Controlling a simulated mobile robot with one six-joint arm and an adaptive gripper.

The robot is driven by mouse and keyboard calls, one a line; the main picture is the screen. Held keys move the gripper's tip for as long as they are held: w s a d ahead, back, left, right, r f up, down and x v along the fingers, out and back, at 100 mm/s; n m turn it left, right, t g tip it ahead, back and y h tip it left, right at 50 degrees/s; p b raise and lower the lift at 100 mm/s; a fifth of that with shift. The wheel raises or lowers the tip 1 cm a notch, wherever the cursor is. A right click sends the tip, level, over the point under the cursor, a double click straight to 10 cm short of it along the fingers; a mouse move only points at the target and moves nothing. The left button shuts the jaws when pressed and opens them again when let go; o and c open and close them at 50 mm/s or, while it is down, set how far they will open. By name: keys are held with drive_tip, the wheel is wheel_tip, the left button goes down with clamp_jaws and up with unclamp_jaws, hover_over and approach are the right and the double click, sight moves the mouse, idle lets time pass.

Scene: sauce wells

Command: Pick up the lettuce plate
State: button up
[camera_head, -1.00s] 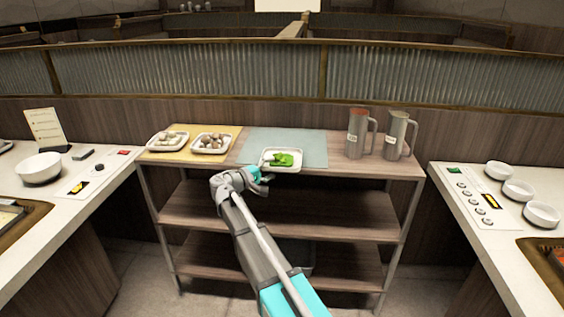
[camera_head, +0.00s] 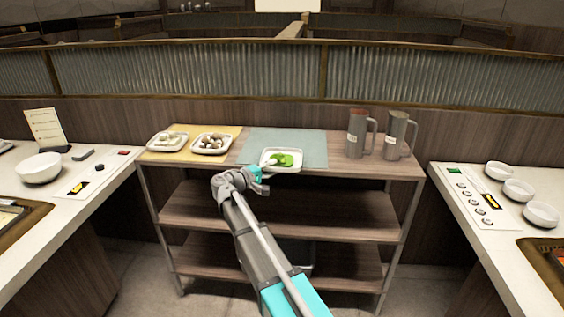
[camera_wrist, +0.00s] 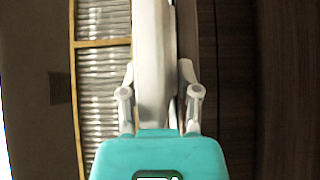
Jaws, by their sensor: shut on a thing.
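The lettuce plate (camera_head: 295,169) is a white rectangular dish with green leaves (camera_head: 285,159) in it. It is at the front edge of the pale blue-green mat (camera_head: 300,140) on the shelf top. My gripper (camera_head: 265,171) is at the plate's front left edge and is shut on it. In the wrist view, the plate (camera_wrist: 152,80) shows edge-on as a pale band between the fingers of my gripper (camera_wrist: 160,92). Whether the plate is clear of the mat, I cannot tell.
Two white plates of mushroom-like pieces, one left (camera_head: 167,141) and one right (camera_head: 211,143), sit on a yellow mat (camera_head: 190,157). Two metal jugs (camera_head: 358,133) (camera_head: 396,135) stand at right. White counters flank the shelf, with a bowl (camera_head: 39,167) at left and several small bowls at right.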

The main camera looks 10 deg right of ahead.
clamp_jaws()
drive_tip(key=shift+r, duration=0.1)
drive_tip(key=shift+r+p, duration=0.95)
drive_tip(key=shift+p, duration=0.1)
drive_tip(key=s+a+r+p, duration=0.9)
drive_tip(key=s+r+p, duration=0.1)
drive_tip(key=r+p, duration=0.1)
drive_tip(key=shift+s, duration=0.3)
drive_tip(key=shift+r, duration=0.1)
wheel_tip(320, 180, up, 7)
drive_tip(key=p, duration=0.7)
